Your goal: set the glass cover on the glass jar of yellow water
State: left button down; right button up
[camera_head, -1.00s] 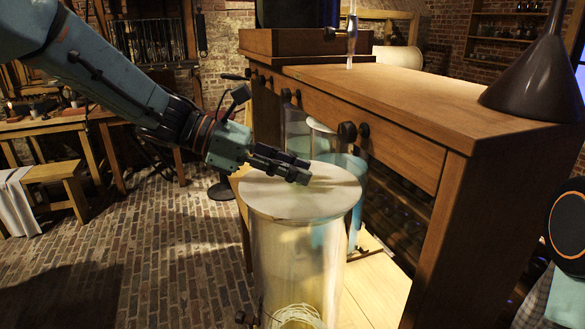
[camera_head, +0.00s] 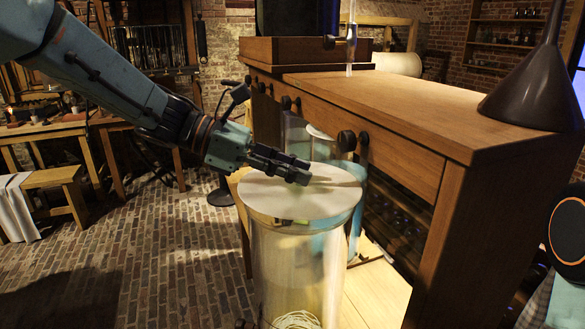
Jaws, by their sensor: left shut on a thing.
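The round, pale, see-through glass cover (camera_head: 290,203) lies level across the mouth of the tall glass jar (camera_head: 285,265). I cannot tell whether it rests fully on the rim or hovers just above it. The jar has a faint yellow tint, and a pale coil (camera_head: 297,320) shows low inside it. My left gripper (camera_head: 302,170) reaches in from the left over the cover's back half. It is shut on the cover, though its fingers hide the part they grip. My right gripper is out of view.
Jars with bluish water (camera_head: 352,205) stand close behind. A wooden bench (camera_head: 410,105) rises behind and to the right, with dark knobs on its front. A dark funnel (camera_head: 535,90) stands on its right end. Open brick floor (camera_head: 165,255) lies to the left.

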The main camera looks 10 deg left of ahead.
pick_arm(q)
jog(key=shift+b, duration=0.4)
dwell(0.4)
jog(key=shift+f+b, duration=0.75)
jog(key=shift+b, duration=0.1)
jog(key=shift+r+p, duration=0.3)
jog(key=shift+r, duration=0.55)
jog(key=shift+b, duration=0.4)
dwell(1.1)
jog(key=shift+s+f+b, duration=0.1)
jog(key=shift+f+b, duration=0.75)
jog(key=c, duration=1.4)
grip_release()
